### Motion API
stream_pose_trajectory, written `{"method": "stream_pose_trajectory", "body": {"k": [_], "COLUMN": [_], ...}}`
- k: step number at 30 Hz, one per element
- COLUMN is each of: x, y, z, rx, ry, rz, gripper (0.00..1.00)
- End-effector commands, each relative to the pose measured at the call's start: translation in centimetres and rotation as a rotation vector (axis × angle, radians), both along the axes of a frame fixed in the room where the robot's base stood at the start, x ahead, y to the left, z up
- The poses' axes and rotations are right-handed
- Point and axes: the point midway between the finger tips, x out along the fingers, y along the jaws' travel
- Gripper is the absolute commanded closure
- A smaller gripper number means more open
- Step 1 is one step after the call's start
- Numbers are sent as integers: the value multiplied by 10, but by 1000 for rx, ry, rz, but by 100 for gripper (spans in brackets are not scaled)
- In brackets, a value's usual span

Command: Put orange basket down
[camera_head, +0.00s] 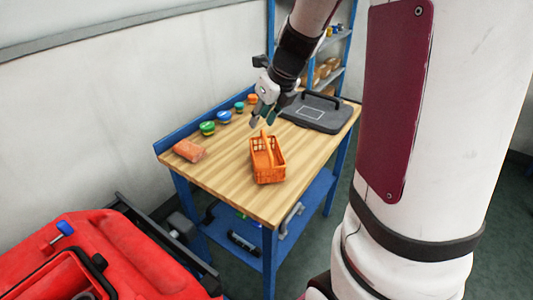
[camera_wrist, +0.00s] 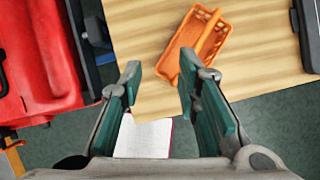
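The orange basket (camera_head: 268,174) stands upright on the wooden table top (camera_head: 225,180), near its front edge, with its handle raised. The wrist view shows the basket (camera_wrist: 190,38) past the fingertips, towards the right finger. My gripper (camera_head: 262,118) is above the table, just behind and above the basket handle in the head view. In the wrist view my gripper (camera_wrist: 160,72) has its fingers wide apart with nothing between them. It looks clear of the basket.
Several small coloured containers, including a blue one (camera_head: 224,117), line the back edge. A grey case (camera_head: 318,112) lies at the right. A red machine (camera_head: 95,255) stands at front left; a shelf (camera_head: 325,75) stands behind.

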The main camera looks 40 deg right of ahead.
Motion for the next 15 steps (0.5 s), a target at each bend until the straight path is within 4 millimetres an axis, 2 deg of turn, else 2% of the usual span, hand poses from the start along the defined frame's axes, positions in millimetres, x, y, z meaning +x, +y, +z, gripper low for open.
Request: {"method": "stream_pose_trajectory", "body": {"k": [1, 6, 12, 15], "x": [-9, -50, -110, -142], "y": [20, 76, 125, 141], "z": [15, 50, 75, 81], "rx": [-56, -297, -617, -789], "ry": [-23, -86, -153, -172], "rz": [163, 766, 1458, 1798], "gripper": [70, 70, 70, 70]}}
